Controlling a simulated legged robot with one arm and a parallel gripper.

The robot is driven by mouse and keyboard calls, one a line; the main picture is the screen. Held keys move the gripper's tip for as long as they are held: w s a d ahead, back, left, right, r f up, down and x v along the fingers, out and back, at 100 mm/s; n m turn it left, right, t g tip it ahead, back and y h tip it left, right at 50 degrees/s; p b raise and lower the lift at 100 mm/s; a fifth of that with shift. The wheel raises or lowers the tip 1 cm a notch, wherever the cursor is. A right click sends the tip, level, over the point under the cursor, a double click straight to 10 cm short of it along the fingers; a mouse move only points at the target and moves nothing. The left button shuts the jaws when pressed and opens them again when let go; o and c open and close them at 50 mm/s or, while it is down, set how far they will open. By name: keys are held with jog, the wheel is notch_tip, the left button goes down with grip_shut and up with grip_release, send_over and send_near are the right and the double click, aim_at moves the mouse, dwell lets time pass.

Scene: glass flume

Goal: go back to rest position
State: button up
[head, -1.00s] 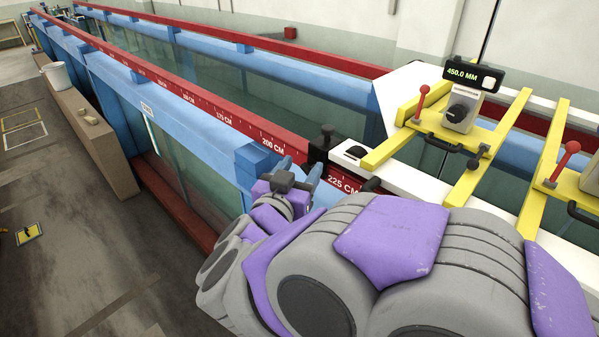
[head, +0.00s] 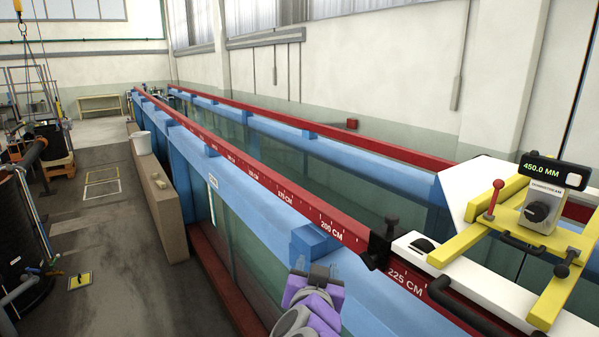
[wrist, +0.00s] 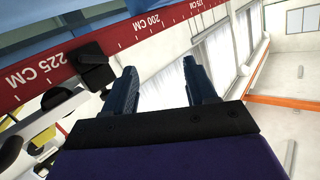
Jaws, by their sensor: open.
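My gripper (wrist: 160,78) shows in the wrist view with its two dark blue fingers apart and nothing between them. In the head view my gripper (head: 312,275) is at the bottom centre, at the end of my purple and grey arm, beside the near blue wall of the flume (head: 255,215). It is close to the red scale rail (head: 300,207), left of the 200 CM and 225 CM marks. I cannot make out its fingers clearly there. The rail (wrist: 105,52) also crosses the upper left of the wrist view.
A yellow carriage (head: 484,236) with a 450.0 MM readout (head: 553,171) sits on the flume at the right. A black clamp (head: 379,243) is on the rail. A white bucket (head: 141,142) stands on a brown ledge (head: 165,215). The floor (head: 120,260) at left is mostly clear.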

jog(key=s+a+f+n+g+y+b, duration=0.2)
jog(key=s+f+n+g+y+b, duration=0.15)
jog(key=s+f, duration=0.35)
jog(key=s+a+f+n+g+y+b, duration=0.25)
jog(key=s+f+g, duration=0.25)
jog(key=f, duration=0.4)
jog(key=s+d+f+g+h+b, duration=0.1)
jog(key=s+d+f+g, duration=0.2)
jog(key=s+d, duration=0.2)
jog(key=s+d+f+m+g+h+b, duration=0.1)
jog(key=s+d+f+g+b, duration=0.1)
jog(key=s, duration=0.7)
jog(key=s+d+f+m+g+h+b, duration=0.1)
jog(key=s+d+f+g+h+b, duration=0.1)
jog(key=s+d+f+g, duration=0.2)
jog(key=s+d+f, duration=0.1)
jog(key=s+d, duration=0.2)
jog(key=d, duration=0.1)
jog(key=shift+s+f, duration=0.15)
jog(key=shift+s, duration=0.15)
